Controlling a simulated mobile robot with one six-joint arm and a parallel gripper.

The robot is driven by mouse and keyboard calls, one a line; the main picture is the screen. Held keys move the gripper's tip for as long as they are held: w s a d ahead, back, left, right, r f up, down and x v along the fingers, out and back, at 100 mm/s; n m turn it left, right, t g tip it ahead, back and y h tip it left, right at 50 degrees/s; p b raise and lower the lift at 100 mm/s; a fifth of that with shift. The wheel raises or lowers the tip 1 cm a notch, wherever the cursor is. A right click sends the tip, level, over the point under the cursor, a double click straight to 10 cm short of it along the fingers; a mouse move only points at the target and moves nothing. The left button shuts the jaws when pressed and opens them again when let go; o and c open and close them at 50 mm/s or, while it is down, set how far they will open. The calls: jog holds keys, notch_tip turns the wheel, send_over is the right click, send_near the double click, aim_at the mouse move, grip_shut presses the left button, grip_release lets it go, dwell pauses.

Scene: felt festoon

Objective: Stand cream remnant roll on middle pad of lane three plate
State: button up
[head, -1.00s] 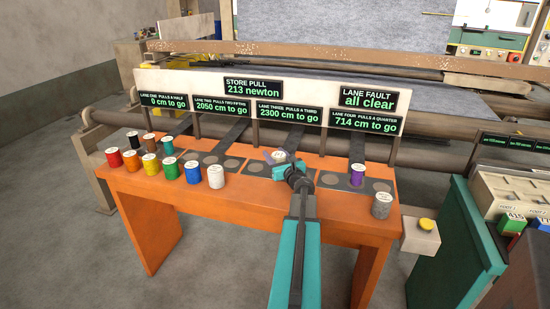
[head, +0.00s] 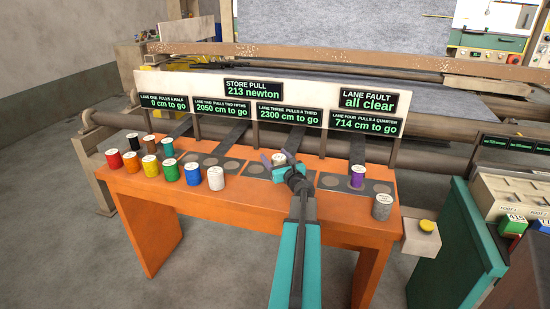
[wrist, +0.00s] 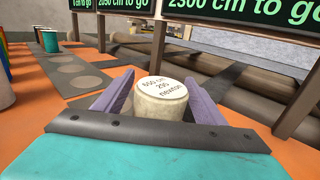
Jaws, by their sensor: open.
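The cream remnant roll (wrist: 160,100) stands upright between the purple jaws of my gripper (wrist: 158,104) in the wrist view. Its white top label reads about 650 cm and 295 newton. My gripper is open, with a gap beside the roll on each side. In the head view the roll (head: 279,158) shows at the lane three plate (head: 254,170), behind my gripper (head: 287,160). The plate's left pad is bare. The roll appears to be over the middle pad, but its base and that pad are hidden.
Several coloured rolls, such as a red one (head: 114,159), stand at the table's left. A white roll (head: 216,177) is near the front edge. A purple roll (head: 357,176) stands on the lane four plate, and a grey roll (head: 382,206) at the right corner. Signs stand behind.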

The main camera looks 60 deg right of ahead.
jog(key=shift+r, duration=0.1)
jog(key=shift+b+v, duration=0.75)
jog(key=shift+v, duration=5.3)
